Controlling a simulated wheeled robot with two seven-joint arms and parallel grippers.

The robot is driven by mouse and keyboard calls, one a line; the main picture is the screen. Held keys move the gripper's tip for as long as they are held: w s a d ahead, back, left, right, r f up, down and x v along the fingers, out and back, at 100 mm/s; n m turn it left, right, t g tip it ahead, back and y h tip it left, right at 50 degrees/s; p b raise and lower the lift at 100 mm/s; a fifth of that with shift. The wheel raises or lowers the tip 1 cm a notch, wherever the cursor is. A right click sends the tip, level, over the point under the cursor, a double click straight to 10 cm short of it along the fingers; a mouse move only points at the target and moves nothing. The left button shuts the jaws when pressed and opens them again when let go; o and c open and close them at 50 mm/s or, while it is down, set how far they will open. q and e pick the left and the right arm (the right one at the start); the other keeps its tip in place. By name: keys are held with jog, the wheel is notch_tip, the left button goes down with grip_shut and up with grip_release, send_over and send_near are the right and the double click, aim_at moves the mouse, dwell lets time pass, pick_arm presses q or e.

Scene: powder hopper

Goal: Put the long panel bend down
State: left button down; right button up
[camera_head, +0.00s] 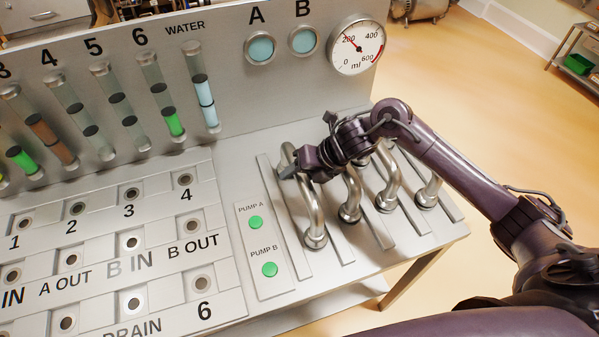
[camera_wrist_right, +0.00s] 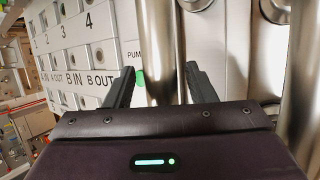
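Several bent silver pipes stand on the right part of the grey panel. The leftmost bend (camera_head: 310,207), the longest-looking one, arches from back to front with its front foot at the panel surface. My right gripper (camera_head: 292,170) is at the upper part of this bend. In the right wrist view, the fingers (camera_wrist_right: 161,86) are apart, one on each side of the bend's shiny tube (camera_wrist_right: 162,45). A gap shows between the left finger and the tube; contact on the right side is unclear. The bend's rear end is partly hidden. My left gripper is not in view.
Shorter bends (camera_head: 350,197) stand close on the right, partly behind my arm. Pump buttons (camera_head: 256,222) lie left of the long bend. Numbered ports (camera_head: 129,193) fill the left panel. Tubes and a gauge (camera_head: 357,46) are on the back wall. The table's edge is at right.

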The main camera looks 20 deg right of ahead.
jog(key=shift+r, duration=0.1)
jog(key=b+v, duration=0.3)
jog(key=v, duration=0.9)
